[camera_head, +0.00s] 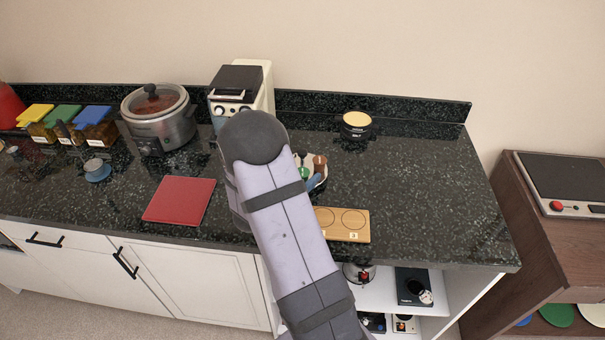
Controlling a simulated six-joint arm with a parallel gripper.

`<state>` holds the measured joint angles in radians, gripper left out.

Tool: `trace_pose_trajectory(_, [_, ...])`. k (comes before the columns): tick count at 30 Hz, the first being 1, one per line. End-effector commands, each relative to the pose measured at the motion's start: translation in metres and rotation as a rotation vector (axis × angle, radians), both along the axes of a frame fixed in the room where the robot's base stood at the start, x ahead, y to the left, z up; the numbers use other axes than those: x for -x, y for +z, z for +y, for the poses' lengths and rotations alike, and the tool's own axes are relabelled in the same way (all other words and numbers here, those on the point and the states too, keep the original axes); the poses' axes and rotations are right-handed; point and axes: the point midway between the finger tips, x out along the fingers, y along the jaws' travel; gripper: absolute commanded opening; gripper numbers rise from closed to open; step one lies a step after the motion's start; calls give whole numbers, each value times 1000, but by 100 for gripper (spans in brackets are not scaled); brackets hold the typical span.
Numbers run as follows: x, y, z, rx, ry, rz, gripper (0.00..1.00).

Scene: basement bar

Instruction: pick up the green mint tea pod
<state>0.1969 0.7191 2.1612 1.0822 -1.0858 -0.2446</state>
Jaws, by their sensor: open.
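A green pod (304,173) lies in a small bowl (324,184) on the dark speckled counter, right of my arm. A brown pod and a blue pod sit beside it in the bowl. The left part of the bowl is hidden behind my arm. I cannot read any label on the green pod. My gripper is not visible; my arm crosses the middle of the view.
A wooden board (359,223) with round recesses lies in front of the bowl, partly hidden by my arm. A red mat (180,201), slow cooker (161,119) and coffee machine (258,83) stand left. A dark round container (356,126) is behind right. The right counter is clear.

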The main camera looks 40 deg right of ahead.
Motion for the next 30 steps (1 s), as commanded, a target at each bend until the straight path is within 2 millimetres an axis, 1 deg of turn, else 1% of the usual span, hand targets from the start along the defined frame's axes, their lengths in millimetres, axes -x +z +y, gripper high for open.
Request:
trace_pose_trajectory(3, [-2, -2, -5, 0, 1, 1, 53])
trace_pose_trajectory(9, [-2, -2, -5, 0, 2, 0, 53])
trace_pose_trajectory(10, [-2, -2, -5, 0, 1, 1, 50])
trace_pose_trajectory(15, [-2, -2, -5, 0, 1, 1, 10])
trace_pose_trajectory(30, [-2, -1, -5, 1, 1, -1, 10])
